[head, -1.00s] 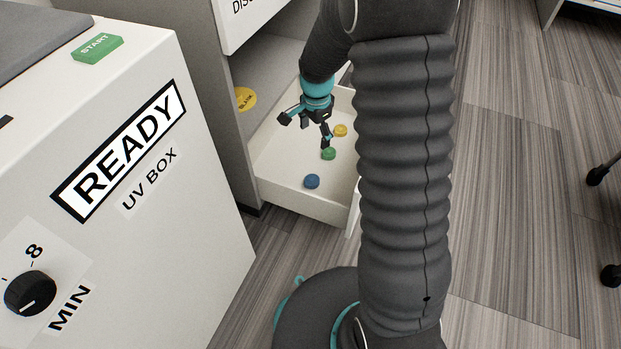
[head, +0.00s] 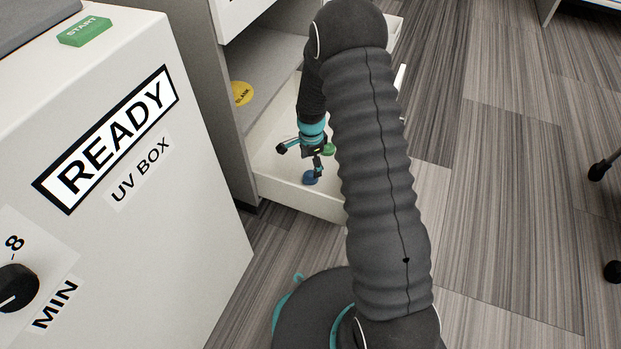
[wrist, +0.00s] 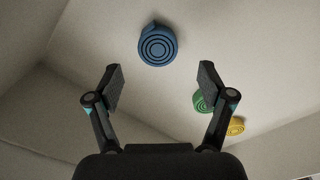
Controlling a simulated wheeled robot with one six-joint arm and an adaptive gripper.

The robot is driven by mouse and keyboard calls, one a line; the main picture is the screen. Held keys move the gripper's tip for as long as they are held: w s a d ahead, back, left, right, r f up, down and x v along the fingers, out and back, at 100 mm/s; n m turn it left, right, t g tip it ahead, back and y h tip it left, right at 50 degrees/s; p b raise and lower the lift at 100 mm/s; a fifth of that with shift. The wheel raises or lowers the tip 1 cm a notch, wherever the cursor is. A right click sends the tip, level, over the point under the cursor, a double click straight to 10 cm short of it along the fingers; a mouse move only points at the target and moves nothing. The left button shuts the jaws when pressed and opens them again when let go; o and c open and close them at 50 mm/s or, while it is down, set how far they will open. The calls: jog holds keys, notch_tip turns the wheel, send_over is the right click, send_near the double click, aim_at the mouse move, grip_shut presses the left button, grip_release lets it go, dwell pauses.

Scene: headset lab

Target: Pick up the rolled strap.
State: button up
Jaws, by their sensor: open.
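Three rolled straps lie on the floor of an open white drawer (head: 322,203). The blue strap (head: 311,179) is nearest the drawer front; in the wrist view the blue strap (wrist: 157,45) is a flat spiral coil beyond my fingertips, a little left of centre. The green strap (wrist: 203,102) sits beside my right finger and is partly covered by it. The yellow strap (wrist: 236,126) lies outside that finger. My gripper (wrist: 160,88) is open and empty, inside the drawer. In the head view my gripper (head: 309,160) is above and close to the blue strap; the yellow strap is hidden there.
The drawer walls stand close around my gripper. A white UV box (head: 150,240) with a green START button (head: 85,31) fills the left. A yellow label (head: 242,94) is on the cabinet. Open floor (head: 500,180) lies to the right.

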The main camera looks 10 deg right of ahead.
aim_at(311, 175)
jog(key=shift+s+f+b, duration=0.1)
jog(key=shift+f+b, duration=0.4)
jog(key=shift+f, duration=2.2)
jog(key=c, duration=1)
